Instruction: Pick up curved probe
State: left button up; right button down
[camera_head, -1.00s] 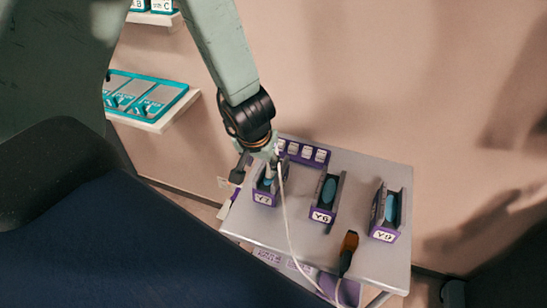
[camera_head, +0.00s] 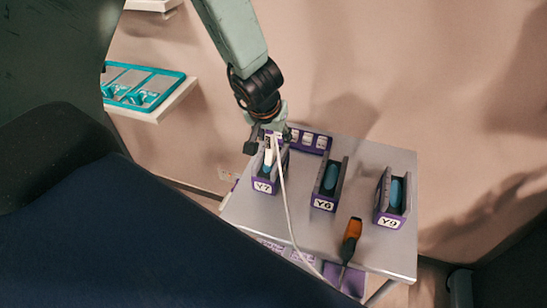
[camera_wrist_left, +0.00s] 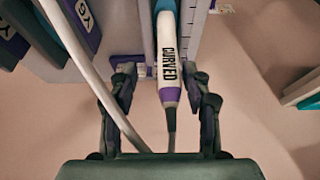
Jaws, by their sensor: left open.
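The curved probe (camera_head: 268,157) is white with a purple band and stands in the Y7 holder (camera_head: 264,187), on the left of the small grey table. In the left wrist view the probe (camera_wrist_left: 168,50) shows its "CURVED" label, a blue part at the top edge and a dark tail. My left gripper (camera_head: 268,134) is above and behind the Y7 holder, close to the probe. In the wrist view its two fingers are apart, one on each side of the probe, with gaps on both sides. My right gripper is not in view.
The Y6 holder (camera_head: 329,185) and Y9 holder (camera_head: 392,199) stand to the right, each with a blue-ended item. An orange-handled tool (camera_head: 351,238) lies at the table's front. A white cable (camera_head: 287,215) crosses the table (camera_head: 300,228). A wall shelf (camera_head: 160,110) is at left.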

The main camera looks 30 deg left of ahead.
pick_arm(q)
jog(key=shift+x, duration=0.85)
jog(key=shift+a+f, duration=0.2)
jog(key=shift+a, duration=0.5)
jog(key=shift+s+d+r, duration=0.15)
jog(key=shift+d+r, duration=0.05)
jog(key=shift+d, duration=0.05)
jog(key=shift+c, duration=0.5)
jog(key=shift+d+r, duration=0.1)
jog(key=shift+d, duration=0.2)
jog(key=c, duration=0.3)
jog(key=shift+a+f, duration=0.2)
jog(key=shift+a, duration=0.25)
jog(key=c, duration=0.5)
jog(key=shift+c, duration=0.6)
jog(key=shift+d+r, duration=0.1)
jog(key=shift+d, duration=0.2)
grip_shut()
jog(key=shift+a, duration=0.25)
